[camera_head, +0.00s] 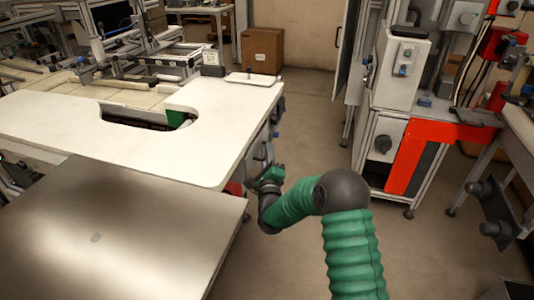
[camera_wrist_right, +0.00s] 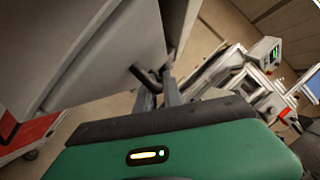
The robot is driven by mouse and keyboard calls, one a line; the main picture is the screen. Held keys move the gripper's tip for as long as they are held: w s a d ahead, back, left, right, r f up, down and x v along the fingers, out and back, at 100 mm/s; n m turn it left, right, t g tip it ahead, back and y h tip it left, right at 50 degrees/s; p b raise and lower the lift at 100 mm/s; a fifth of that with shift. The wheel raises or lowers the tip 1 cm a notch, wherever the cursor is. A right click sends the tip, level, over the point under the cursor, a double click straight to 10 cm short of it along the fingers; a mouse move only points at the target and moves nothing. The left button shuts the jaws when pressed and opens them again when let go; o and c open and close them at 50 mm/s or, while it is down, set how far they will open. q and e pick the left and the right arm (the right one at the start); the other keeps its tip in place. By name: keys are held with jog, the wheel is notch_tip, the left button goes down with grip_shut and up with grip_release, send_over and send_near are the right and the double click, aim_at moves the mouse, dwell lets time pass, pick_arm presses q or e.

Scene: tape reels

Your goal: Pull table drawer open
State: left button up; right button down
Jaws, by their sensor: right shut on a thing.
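The white-topped table (camera_head: 222,122) stands at the left of the head view, and its drawer side faces the aisle on the right. My right gripper (camera_head: 264,172) is at that side, below the tabletop edge. In the right wrist view, the grey drawer front (camera_wrist_right: 105,55) fills the upper left. A dark bar handle (camera_wrist_right: 142,75) sticks out from it, and my right gripper's fingers (camera_wrist_right: 163,92) are shut on this handle. How far the drawer stands out is hard to tell. My left gripper is not in view.
A bare metal table (camera_head: 120,225) stands at the front left, close to my right arm. A white tray (camera_head: 250,79) lies on the white tabletop's far corner. The aisle floor right of the table is clear, up to a machine with a red frame (camera_head: 405,155). A cardboard box (camera_head: 262,50) stands at the back.

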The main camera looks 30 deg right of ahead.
jog(key=shift+s+f, duration=0.1)
jog(key=shift+f, duration=0.2)
jog(key=shift+s, duration=0.1)
jog(key=s+d, duration=1.1)
jog(key=s, duration=0.2)
jog(key=shift+s+d, duration=0.4)
jog(key=c, duration=1.8)
grip_release()
jog(key=shift+o, duration=0.2)
jog(key=shift+w+r, duration=0.1)
